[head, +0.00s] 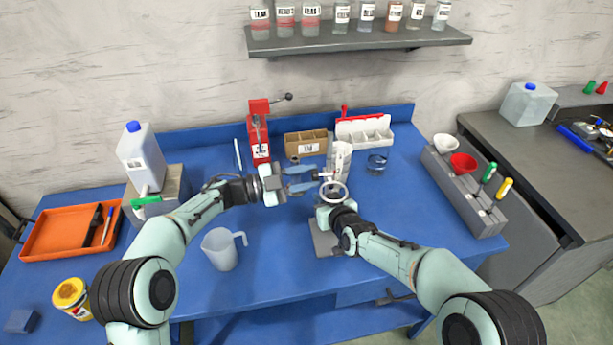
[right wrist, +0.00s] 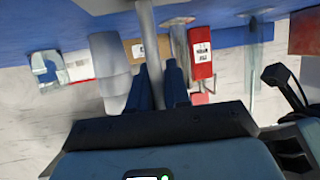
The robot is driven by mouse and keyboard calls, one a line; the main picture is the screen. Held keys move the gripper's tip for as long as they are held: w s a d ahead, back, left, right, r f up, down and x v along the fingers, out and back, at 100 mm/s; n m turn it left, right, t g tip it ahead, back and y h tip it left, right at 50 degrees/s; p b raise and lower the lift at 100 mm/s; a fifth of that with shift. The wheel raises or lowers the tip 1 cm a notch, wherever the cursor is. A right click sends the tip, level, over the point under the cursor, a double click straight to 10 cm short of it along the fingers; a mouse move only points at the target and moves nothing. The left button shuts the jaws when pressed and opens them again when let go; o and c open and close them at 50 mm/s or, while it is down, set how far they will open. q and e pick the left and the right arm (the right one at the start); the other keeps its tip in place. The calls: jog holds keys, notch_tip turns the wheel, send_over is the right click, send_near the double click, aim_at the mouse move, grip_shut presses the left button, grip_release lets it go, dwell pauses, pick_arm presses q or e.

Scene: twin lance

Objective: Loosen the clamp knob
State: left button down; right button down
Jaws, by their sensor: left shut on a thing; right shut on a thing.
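A ring stand with a grey base plate (head: 322,243) stands at the middle front of the blue table. Its clamp carries a pale ring (head: 335,194), with a small clamp knob (head: 318,176) at the left. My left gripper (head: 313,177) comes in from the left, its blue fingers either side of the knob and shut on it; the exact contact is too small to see. My right gripper (head: 331,202) is just below the ring. In the right wrist view, my right gripper (right wrist: 158,72) is shut on the metal stand rod (right wrist: 150,40), which passes between its fingers.
A red press (head: 259,140), a brown box (head: 305,144) and a white compartment tray (head: 364,131) stand behind. A clear jug (head: 221,250) is front left. A grey rack (head: 462,190) edges the right side.

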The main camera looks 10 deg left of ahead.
pick_arm(q)
jog(key=shift+a+n, duration=0.1)
jog(key=shift+n, duration=0.2)
jog(key=c, duration=1.1)
grip_release()
jog(key=v, duration=0.7)
jog(key=shift+a, duration=0.25)
jog(key=shift+s, duration=0.1)
